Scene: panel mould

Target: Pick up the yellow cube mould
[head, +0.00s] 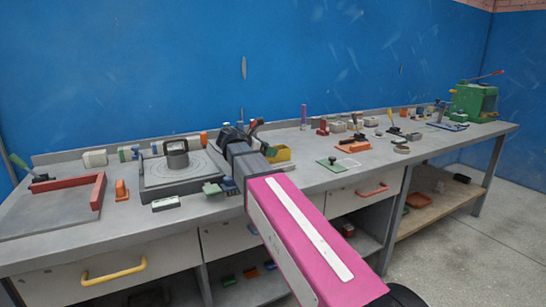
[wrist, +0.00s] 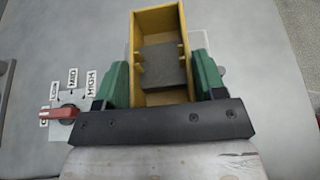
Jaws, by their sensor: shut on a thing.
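The yellow cube mould (wrist: 160,22) is an open box with yellow walls and a grey block inside, in the middle of the wrist view. My gripper (wrist: 160,85) has green fingers pressed on its left and right walls, so it is shut on the mould. In the head view the yellow mould (head: 279,154) shows on the bench just right of my gripper (head: 238,140), partly hidden by my arm. I cannot tell whether the mould touches the bench.
A dial plate with a red knob (wrist: 60,114) lies left of the mould. On the bench (head: 310,177) stand a round-marked plate (head: 165,185), a red angled frame (head: 100,190), a green pad (head: 331,165) and a green machine (head: 473,102). A blue wall is behind.

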